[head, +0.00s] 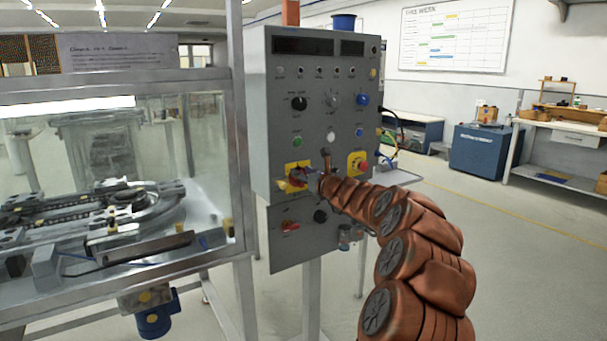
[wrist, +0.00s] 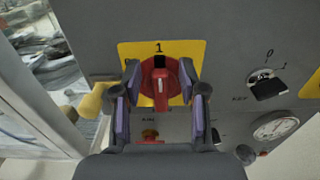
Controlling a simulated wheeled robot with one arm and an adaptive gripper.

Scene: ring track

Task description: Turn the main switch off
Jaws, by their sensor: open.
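The main switch is a red rotary knob (wrist: 160,88) on a yellow plate (wrist: 190,52) on the grey control panel. A "1" is printed above it, and the knob's black mark is at the top, toward the "1". In the head view the yellow plate (head: 291,167) shows at the panel's lower left, with the knob partly hidden by my gripper (head: 309,180). In the wrist view my gripper (wrist: 161,96) is open, with one purple-padded finger on each side of the knob. Gaps show between both pads and the knob; depth contact I cannot tell.
The panel (head: 285,110) carries several other knobs and buttons, including a red emergency button (head: 360,165) to the right. A smaller red handle (head: 290,226) sits below. A glass-walled machine (head: 180,150) stands close on the left. Floor is free on the right.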

